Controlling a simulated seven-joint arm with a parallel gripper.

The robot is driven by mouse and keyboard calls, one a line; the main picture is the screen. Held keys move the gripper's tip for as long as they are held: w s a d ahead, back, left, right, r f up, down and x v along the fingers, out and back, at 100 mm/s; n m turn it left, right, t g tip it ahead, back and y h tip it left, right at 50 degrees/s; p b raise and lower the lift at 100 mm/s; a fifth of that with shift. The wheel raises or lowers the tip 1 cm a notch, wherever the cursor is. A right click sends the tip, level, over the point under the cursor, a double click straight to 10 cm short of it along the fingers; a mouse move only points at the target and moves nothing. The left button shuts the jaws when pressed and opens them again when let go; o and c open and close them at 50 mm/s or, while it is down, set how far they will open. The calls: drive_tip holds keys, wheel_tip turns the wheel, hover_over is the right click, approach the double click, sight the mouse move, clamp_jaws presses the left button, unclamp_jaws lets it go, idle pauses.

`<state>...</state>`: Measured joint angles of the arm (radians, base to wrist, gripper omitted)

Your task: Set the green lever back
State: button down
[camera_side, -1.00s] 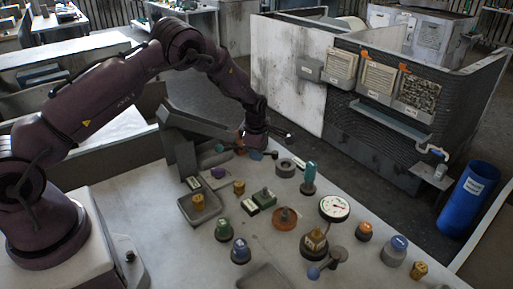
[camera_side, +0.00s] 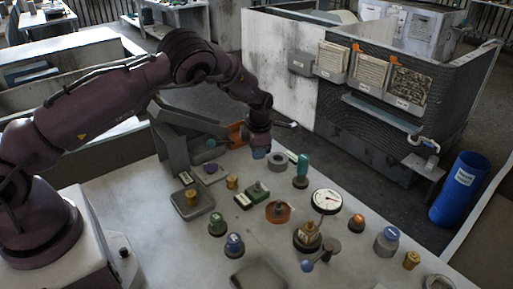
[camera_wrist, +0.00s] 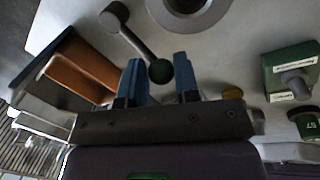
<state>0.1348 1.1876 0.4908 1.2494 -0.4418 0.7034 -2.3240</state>
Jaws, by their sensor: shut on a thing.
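The green lever shows in the wrist view as a grey arm with a round dark green knob (camera_wrist: 160,70); its arm runs up and left to a grey round end. My gripper (camera_wrist: 159,78) has its two blue fingers on either side of the knob and is shut on it. In the side view my gripper (camera_side: 259,154) points down at the far part of the table, left of a grey ring. The lever's knob is hidden behind my gripper there.
An orange bin (camera_wrist: 80,70) stands close left of my fingers in the wrist view.

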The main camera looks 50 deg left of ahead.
drive_tip(key=shift+d+f, duration=0.25)
drive_tip(key=shift+d, duration=0.05)
drive_tip(key=c, duration=0.9)
unclamp_jaws()
drive_tip(key=shift+a, duration=0.1)
drive_tip(key=shift+r, duration=0.15)
drive_tip(key=shift+r, duration=0.35)
wheel_tip(320, 180, up, 12)
drive_tip(key=s+d, duration=0.1)
drive_tip(key=d, duration=0.1)
drive_tip(key=shift+d+f, duration=0.1)
